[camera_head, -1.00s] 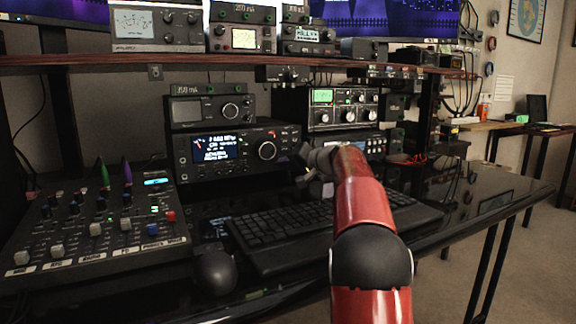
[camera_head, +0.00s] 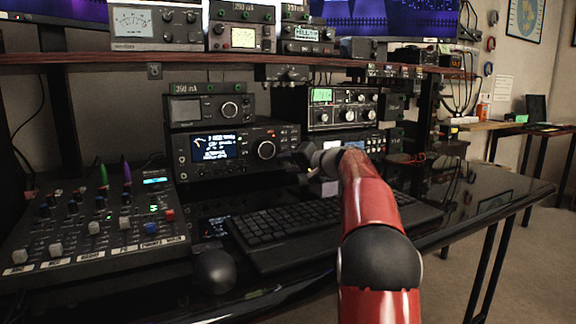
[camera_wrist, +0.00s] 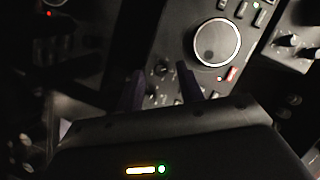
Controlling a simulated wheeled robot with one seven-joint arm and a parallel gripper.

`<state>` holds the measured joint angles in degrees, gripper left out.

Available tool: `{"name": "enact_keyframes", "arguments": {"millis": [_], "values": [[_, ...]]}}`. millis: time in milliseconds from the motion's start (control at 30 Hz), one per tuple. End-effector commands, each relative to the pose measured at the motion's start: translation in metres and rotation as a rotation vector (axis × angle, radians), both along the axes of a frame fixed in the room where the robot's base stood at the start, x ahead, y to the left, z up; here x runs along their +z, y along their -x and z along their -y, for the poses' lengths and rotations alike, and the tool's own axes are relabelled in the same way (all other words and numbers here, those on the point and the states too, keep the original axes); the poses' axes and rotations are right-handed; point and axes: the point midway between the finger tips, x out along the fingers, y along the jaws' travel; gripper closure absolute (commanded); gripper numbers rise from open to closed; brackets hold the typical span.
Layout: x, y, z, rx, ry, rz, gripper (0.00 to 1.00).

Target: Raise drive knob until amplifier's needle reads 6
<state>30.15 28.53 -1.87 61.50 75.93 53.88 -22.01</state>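My gripper (camera_head: 300,158) is just right of and in front of the middle radio (camera_head: 222,150), by its lower right front. In the wrist view the two dark fingers of my gripper (camera_wrist: 163,74) stand apart over a panel with small controls. A small dark knob (camera_wrist: 162,68) shows near the gap between the fingertips; I cannot tell whether they touch it. A large silver-rimmed dial (camera_wrist: 217,42) is beyond them. A unit with a white needle meter (camera_head: 134,23) stands on the upper shelf at left. I cannot read its value, nor which knob is labelled drive.
A keyboard (camera_head: 290,222) and a mouse (camera_head: 214,270) lie on the desk below my arm. A mixer (camera_head: 100,232) stands at left. A multi-knob unit with a green display (camera_head: 342,108) stands right of the middle radio. The shelf edge (camera_head: 200,59) runs above.

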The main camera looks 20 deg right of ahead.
Motion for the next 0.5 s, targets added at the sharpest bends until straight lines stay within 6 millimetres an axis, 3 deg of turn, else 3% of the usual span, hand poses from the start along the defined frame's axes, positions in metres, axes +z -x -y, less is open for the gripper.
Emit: {"name": "enact_keyframes", "arguments": {"millis": [300, 500], "values": [[0.011, 0.049, 0.020, -0.004, -0.001, 0.001, 0.63], [0.014, 0.064, 0.025, -0.002, 0.000, 0.000, 0.63]]}}
